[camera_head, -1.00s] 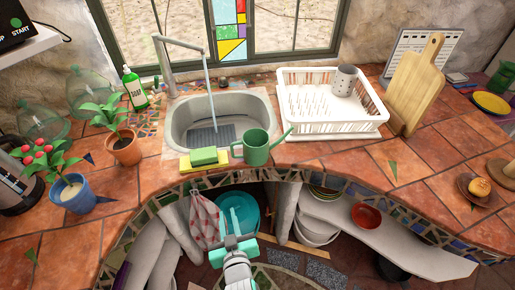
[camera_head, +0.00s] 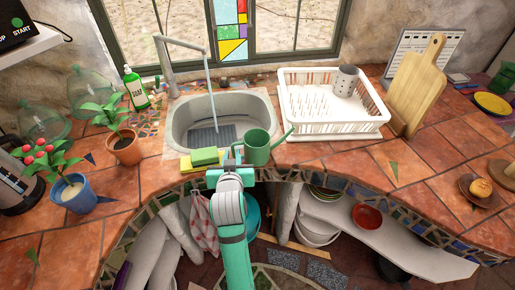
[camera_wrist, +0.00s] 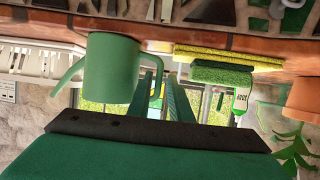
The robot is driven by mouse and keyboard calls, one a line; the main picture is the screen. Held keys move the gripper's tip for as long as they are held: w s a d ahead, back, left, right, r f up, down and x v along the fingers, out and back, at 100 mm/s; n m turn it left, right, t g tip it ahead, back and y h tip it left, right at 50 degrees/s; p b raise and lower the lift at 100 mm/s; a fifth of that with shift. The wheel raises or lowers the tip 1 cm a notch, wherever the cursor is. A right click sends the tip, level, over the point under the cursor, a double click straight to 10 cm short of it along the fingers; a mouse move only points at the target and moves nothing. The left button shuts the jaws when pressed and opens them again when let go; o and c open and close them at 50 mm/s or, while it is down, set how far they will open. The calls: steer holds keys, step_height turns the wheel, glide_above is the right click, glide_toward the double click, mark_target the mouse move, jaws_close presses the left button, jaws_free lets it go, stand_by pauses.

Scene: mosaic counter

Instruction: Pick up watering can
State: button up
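The green watering can (camera_head: 257,148) stands upright on the tiled counter at the sink's front edge, its spout to the right. My gripper (camera_head: 232,158) is just left of it, at the handle side. In the upside-down wrist view, the can (camera_wrist: 110,70) is close, with its handle (camera_wrist: 155,78) at the fingertips. My gripper (camera_wrist: 163,90) looks open there, with a gap between its fingers. The handle seems to lie at that gap; I cannot tell whether a finger touches it.
A green and yellow sponge pair (camera_head: 203,158) lies close left of my gripper. The sink (camera_head: 183,112) with running water is behind. A white dish rack (camera_head: 331,130) stands right of the can. Potted plants (camera_head: 123,148) stand at the left. An open shelf lies below the counter.

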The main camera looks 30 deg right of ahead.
steer(key=shift+x, duration=3.5)
jaws_close()
